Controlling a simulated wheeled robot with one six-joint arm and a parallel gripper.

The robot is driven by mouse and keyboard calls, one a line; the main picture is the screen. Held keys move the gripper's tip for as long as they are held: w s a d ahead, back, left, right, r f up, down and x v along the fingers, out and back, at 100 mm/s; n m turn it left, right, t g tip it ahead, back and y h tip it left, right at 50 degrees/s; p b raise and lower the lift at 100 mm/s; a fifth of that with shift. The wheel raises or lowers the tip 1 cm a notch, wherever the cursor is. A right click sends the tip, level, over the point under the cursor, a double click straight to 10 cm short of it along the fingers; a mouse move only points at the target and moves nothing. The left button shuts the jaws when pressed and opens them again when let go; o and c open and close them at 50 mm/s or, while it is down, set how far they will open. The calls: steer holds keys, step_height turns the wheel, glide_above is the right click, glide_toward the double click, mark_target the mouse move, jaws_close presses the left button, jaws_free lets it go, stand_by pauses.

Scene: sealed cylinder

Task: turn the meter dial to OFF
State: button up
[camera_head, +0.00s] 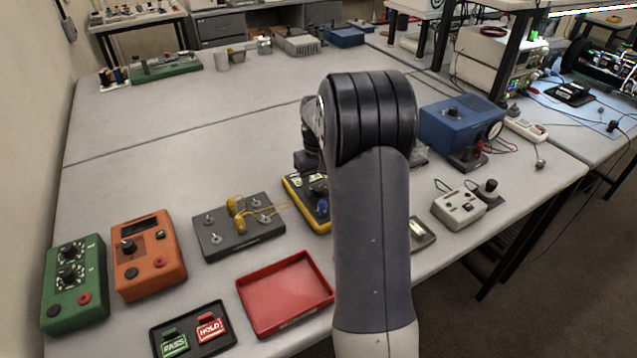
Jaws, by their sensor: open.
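A yellow-edged, dark-faced meter (291,188) lies on the table left of my arm, its right part hidden behind the arm. A small blue part (322,206) shows on its face. I cannot tell whether that is the dial, and I cannot read the setting. My gripper (308,163) shows only in part as a dark shape at the far end of my arm, just above the meter's upper side. My arm covers the rest of it. It is open, its fingertips are not clear, and I cannot tell whether it touches the meter.
Left of the meter are a grey box with yellow leads (238,240), an orange box (150,260) and a green box (75,285). A red tray (243,289) and a PASS/HOLD tray (155,342) lie in front. A blue box (445,130) stands right.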

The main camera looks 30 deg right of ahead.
steer(key=c, duration=1)
steer(key=shift+o, duration=0.2)
